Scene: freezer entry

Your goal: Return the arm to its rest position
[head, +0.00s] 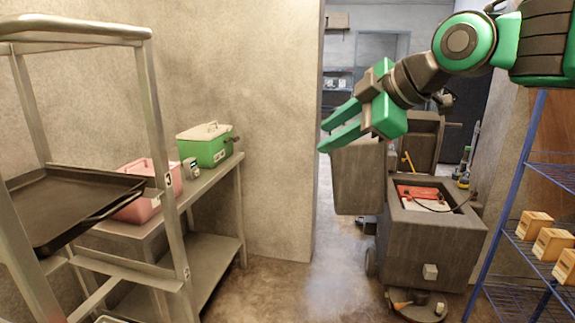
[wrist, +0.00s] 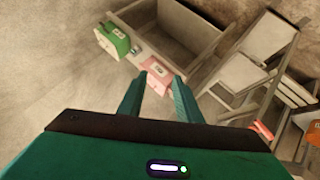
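My gripper (head: 338,129) is held up in the air at the right of the head view, its green fingers pointing left. The fingers are apart with nothing between them. In the wrist view my gripper (wrist: 156,85) also shows open and empty, with the shelf and boxes well beyond the fingertips. My arm reaches in from the upper right of the head view.
A rack with a black tray (head: 70,205) stands nearer. A grey cart (head: 432,235) and a blue shelf (head: 530,165) are at right.

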